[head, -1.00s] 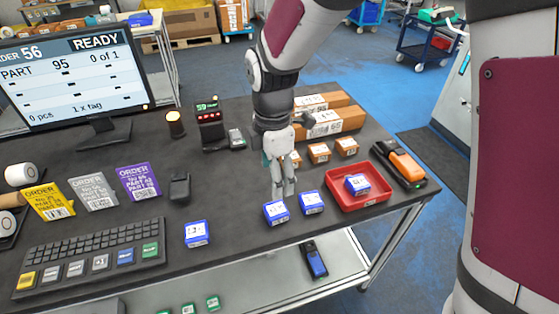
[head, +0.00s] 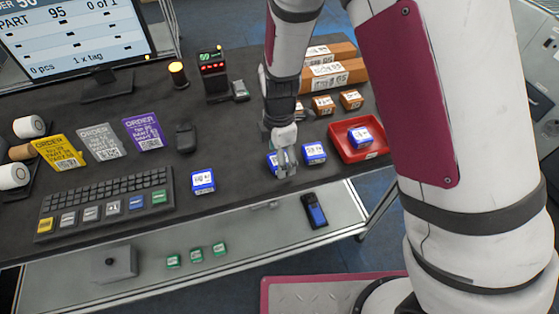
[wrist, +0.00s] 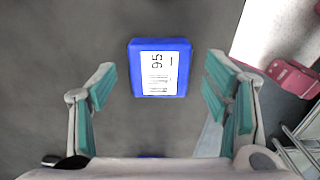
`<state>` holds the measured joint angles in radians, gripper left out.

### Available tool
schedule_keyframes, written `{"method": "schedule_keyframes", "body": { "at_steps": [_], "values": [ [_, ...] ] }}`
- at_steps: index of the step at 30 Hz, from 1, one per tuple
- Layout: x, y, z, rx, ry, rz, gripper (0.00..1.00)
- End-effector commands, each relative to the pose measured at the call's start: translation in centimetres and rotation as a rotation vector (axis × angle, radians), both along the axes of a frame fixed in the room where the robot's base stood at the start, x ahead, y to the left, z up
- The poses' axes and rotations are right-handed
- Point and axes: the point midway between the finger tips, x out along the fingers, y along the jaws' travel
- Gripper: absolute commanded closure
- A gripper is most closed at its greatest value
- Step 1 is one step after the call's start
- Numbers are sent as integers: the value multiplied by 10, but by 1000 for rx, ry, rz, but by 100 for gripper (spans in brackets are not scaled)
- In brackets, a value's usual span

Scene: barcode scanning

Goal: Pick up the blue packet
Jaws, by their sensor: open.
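Blue packets with white labels lie on the dark table in the head view: one by the keyboard (head: 203,181), one partly hidden by my gripper (head: 271,161), one just right of it (head: 314,153) and one in the red tray (head: 361,138). My gripper (head: 287,166) is low over the table near the middle packets. In the wrist view my gripper (wrist: 160,90) is open and empty. A blue sliver shows at the bottom edge.
The red tray (head: 343,151) stands to the right, with small brown boxes (head: 323,105) behind the packets. A keyboard (head: 105,203) lies left. The table's front edge is close, above a lower shelf (head: 255,232) with a handheld device (head: 315,211) and green packets.

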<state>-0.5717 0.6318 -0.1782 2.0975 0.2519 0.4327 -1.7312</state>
Motion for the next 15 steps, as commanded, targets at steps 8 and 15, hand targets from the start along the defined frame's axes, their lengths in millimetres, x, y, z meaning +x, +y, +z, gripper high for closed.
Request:
{"method": "schedule_keyframes", "body": {
  "at_steps": [8,15],
  "values": [
    [0,0,-8,0,-1,-1,30],
    [0,0,-8,0,-1,-1,69]
  ]
}}
